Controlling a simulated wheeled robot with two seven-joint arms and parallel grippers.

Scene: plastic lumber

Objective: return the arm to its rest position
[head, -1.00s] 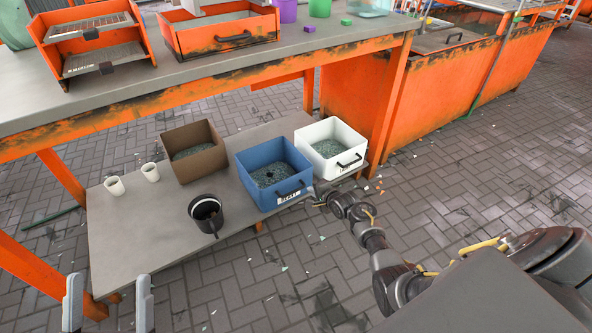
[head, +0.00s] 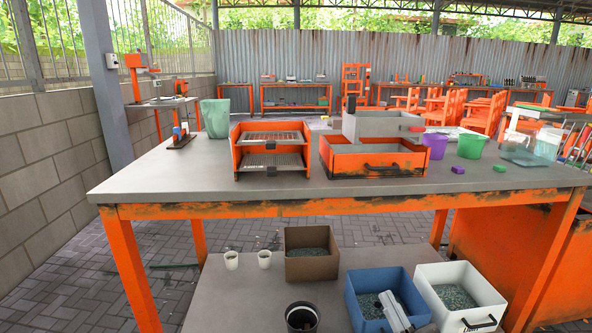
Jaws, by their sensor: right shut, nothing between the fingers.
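My right gripper (head: 393,311) shows at the bottom of the head view as two light grey fingers close together. It is shut and empty. In the picture it overlaps the blue bin (head: 357,300) on the low shelf; I cannot tell how far above or in front of the bin it is. The rest of my right arm is out of view below. My left gripper is not in view.
The orange-framed table (head: 300,208) spans the view above the lower shelf (head: 235,290). A brown bin (head: 311,268), a white bin (head: 478,318), a black bucket (head: 301,318) and two white cups (head: 231,260) stand on that shelf. An orange rack (head: 236,160) stands on the tabletop.

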